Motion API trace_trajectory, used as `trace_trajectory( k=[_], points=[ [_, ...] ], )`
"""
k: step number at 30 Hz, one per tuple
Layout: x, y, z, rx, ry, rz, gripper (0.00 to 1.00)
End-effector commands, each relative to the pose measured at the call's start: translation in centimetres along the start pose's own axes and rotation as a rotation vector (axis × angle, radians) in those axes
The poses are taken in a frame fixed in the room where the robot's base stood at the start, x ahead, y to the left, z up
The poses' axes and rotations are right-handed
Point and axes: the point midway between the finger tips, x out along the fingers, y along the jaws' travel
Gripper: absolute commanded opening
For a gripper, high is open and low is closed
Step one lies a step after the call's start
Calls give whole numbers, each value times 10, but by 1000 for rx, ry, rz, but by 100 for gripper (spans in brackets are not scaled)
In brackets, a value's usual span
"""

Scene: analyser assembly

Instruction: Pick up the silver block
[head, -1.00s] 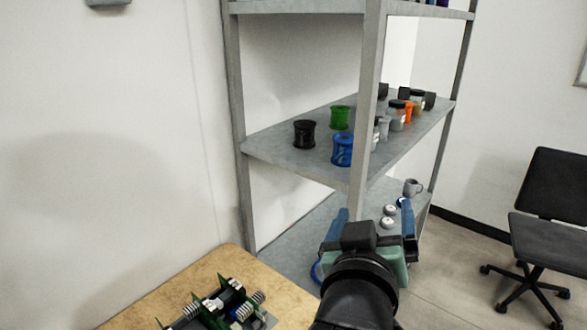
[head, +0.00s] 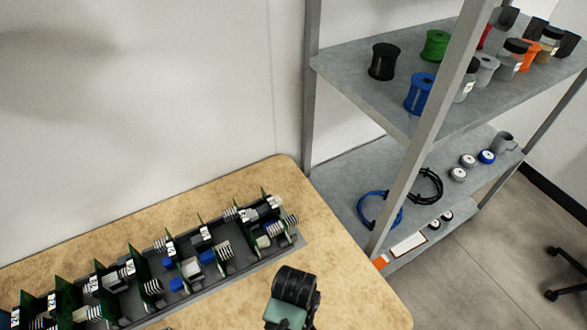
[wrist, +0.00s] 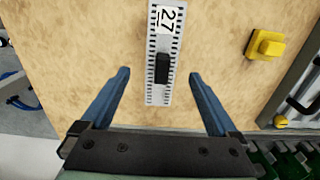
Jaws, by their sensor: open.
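A narrow silver block (wrist: 159,92) with toothed edges, a black grip in its middle and a white label "27" lies on the wooden table (wrist: 60,45) in the wrist view. My gripper (wrist: 160,74) is open. Its two blue fingers stand to either side of the block's lower half, apart from it, with nothing held. Whether the fingertips are down at the block's height I cannot tell. In the head view my wrist shows at the bottom edge; the fingers and the silver block do not show there.
A grey tray of green circuit boards (head: 230,280) fills much of the table (head: 350,290) in the head view. A yellow part (wrist: 266,45) lies right of the block. A grey shelf rack (head: 360,75) with spools and cables stands beyond the table's right edge.

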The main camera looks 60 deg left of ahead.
Motion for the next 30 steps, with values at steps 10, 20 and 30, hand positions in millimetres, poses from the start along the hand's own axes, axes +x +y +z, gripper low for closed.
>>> trace_trajectory(
  k=[10, 20, 30],
  points=[
    [33, -4, 4, 2, -1, -1, 95],
    [58, -4, 4, 3, 2, 2, 95],
    [58, -4, 4, 3, 3, 2, 63]
  ],
)
